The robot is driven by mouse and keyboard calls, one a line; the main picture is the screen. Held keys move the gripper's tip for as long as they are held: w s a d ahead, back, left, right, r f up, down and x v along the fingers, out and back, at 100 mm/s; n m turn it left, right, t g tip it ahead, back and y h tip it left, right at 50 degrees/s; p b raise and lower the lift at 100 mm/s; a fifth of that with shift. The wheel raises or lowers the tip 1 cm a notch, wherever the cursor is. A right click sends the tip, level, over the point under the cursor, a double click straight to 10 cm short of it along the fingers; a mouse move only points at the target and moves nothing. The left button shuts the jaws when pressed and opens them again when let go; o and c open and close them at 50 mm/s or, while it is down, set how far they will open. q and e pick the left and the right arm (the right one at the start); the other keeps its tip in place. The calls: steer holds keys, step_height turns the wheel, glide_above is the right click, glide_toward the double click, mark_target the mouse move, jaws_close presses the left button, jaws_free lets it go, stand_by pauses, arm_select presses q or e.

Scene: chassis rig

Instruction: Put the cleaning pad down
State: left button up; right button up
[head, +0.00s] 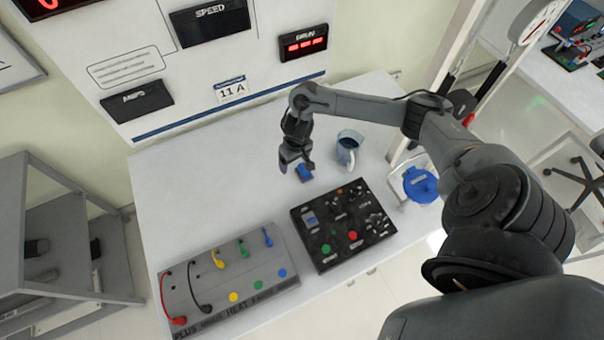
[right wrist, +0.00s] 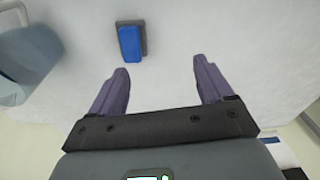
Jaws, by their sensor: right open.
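The cleaning pad (head: 304,172) is a small blue block with a grey edge. It lies on the white table, behind the black control box. In the right wrist view the pad (right wrist: 131,42) lies flat on the white surface, beyond the fingertips and a little left of the middle. My right gripper (head: 297,165) is just above the table beside the pad. In the right wrist view its two purple-grey fingers (right wrist: 160,66) are wide apart with nothing between them. The pad is apart from both fingers. My left gripper does not show.
A black control box (head: 343,224) and a grey terminal box with cables (head: 227,280) stand nearer on the table (head: 215,170). A blue-lidded container (head: 421,185) is at the right edge. The table's left back is clear.

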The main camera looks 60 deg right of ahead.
steer(key=a+f+n+t+y, duration=0.15)
steer(key=a+n+t, duration=0.45)
steer(key=a, duration=1.8)
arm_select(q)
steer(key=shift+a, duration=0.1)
arm_select(e)
steer(key=s+d+r+g, duration=0.1)
steer(key=s+r, duration=0.3)
steer(key=s, duration=0.3)
steer(key=s+r+g+h, duration=0.1)
steer(key=s+r+g, duration=0.1)
steer(key=s+r, duration=0.3)
steer(key=s, duration=0.3)
steer(key=shift+s+d+n, duration=0.15)
steer(key=shift+d+n, duration=0.2)
steer(key=shift+n, duration=0.05)
steer(key=shift+h, duration=0.25)
arm_select(q)
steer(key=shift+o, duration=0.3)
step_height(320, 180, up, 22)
steer(key=p, duration=2.2)
arm_select(e)
step_height(320, 180, up, 22)
steer(key=shift+f, duration=0.15)
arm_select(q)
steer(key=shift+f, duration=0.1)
